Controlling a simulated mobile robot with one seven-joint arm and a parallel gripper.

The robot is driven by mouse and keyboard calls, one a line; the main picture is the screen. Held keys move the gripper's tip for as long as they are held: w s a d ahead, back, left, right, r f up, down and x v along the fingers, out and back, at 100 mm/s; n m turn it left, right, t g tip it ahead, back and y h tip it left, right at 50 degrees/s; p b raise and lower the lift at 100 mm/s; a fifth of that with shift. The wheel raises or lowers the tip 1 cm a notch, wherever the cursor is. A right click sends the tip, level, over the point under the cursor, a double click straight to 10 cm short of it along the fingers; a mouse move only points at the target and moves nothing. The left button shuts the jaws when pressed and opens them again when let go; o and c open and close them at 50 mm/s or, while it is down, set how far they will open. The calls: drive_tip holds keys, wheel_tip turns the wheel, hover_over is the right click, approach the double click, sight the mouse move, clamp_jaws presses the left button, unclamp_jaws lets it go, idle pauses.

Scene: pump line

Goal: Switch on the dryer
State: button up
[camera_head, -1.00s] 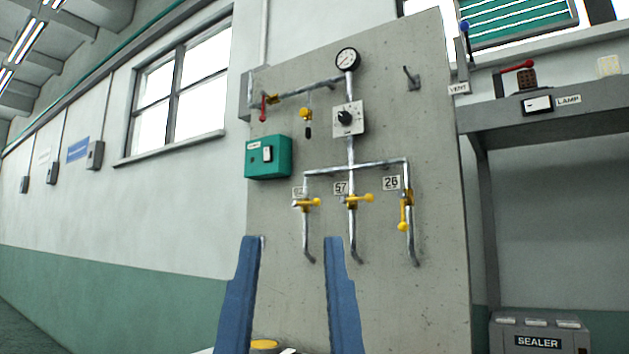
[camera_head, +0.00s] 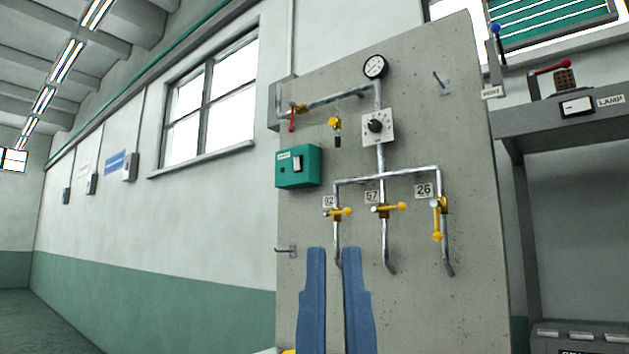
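No label reading "dryer" can be made out. A green box (camera_head: 298,167) with a pale rocker switch (camera_head: 297,163) and a small label too blurred to read is mounted on the left of the grey concrete panel (camera_head: 470,290). I cannot tell whether the switch is on. My gripper (camera_head: 335,252) has two blue fingers pointing up, low in front of the panel. A narrow gap shows between the fingers, with nothing held in it. The fingertips appear below and right of the green box in the picture.
The panel carries pipes, yellow-handled valves (camera_head: 388,209), a dial knob (camera_head: 376,126), a gauge (camera_head: 375,66), a red-handled valve (camera_head: 292,119) and hooks (camera_head: 287,251). At right, a shelf (camera_head: 560,115) bears a lamp switch (camera_head: 577,106) and a red lever (camera_head: 552,68). Wall boxes (camera_head: 130,167) hang at left.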

wheel_tip(320, 180, up, 31)
drive_tip(key=p, duration=2.9)
drive_tip(key=shift+f+p, duration=0.2)
drive_tip(key=shift+p, duration=0.2)
clamp_jaws()
drive_tip(key=shift+f, duration=0.1)
